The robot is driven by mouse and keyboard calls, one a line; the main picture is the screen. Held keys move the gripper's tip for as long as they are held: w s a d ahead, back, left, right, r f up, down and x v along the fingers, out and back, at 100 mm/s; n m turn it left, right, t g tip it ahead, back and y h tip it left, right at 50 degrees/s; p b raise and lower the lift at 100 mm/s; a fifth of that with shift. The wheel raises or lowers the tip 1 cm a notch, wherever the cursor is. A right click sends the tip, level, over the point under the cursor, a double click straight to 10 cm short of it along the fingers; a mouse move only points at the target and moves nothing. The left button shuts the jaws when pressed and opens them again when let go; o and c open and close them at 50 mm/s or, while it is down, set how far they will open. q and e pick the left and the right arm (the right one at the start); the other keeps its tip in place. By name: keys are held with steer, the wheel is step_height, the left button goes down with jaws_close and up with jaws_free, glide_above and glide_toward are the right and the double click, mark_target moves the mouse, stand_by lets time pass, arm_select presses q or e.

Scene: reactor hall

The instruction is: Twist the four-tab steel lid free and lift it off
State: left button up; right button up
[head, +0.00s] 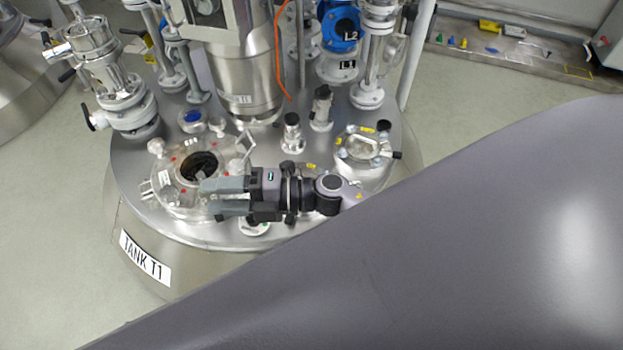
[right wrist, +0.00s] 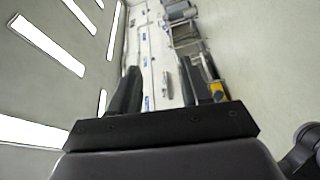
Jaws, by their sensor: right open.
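A round steel fitting (head: 165,195) with tabs around its rim, small red marks and a dark round centre sits on top of the tank at the left. I take it for the four-tab lid, but cannot tell lid from opening. My right gripper (head: 209,197) is open and points left, its fingertips over the fitting's right part in the head view; whether they touch cannot be told. In the right wrist view its two fingers (right wrist: 160,90) stand apart with nothing between them, and the lid does not show. My left gripper is not in view.
The tank top (head: 255,150) carries a second clamped round cover (head: 362,148), short valves (head: 291,133), a tall steel cylinder (head: 245,75) and a blue valve (head: 340,25). A large grey surface, perhaps my arm, hides the lower right. Clear floor lies at left.

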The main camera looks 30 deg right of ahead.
steer(key=w+d+f+n+g+h+b, duration=0.1)
steer(key=d+f+n+g+h+b, duration=0.15)
steer(key=f+n+g, duration=0.35)
steer(key=w+d+f+n+g+h+b, duration=0.2)
steer(key=f+n+h+b, duration=0.15)
steer(key=f, duration=0.45)
steer(key=w+d+f+h+b, duration=0.1)
steer(key=w+d+h+b, duration=0.1)
steer(key=d, duration=0.4)
steer(key=w+d+f+n+h+b, duration=0.1)
steer(key=w+d+h+b, duration=0.1)
steer(key=d+h, duration=0.3)
steer(key=w+d+f+n+h+b, duration=0.1)
steer(key=w+d+f+h+b, duration=0.1)
steer(key=d, duration=0.6)
steer(key=shift+d+h, duration=0.1)
steer(key=shift+h, duration=0.8)
steer(key=f+b, duration=0.1)
steer(key=f, duration=0.2)
steer(key=f+b, duration=0.1)
steer(key=f, duration=0.2)
steer(key=shift+w+d+f+b, duration=0.15)
steer(key=shift+d+f+b, duration=0.05)
steer(key=shift+f+b, duration=0.15)
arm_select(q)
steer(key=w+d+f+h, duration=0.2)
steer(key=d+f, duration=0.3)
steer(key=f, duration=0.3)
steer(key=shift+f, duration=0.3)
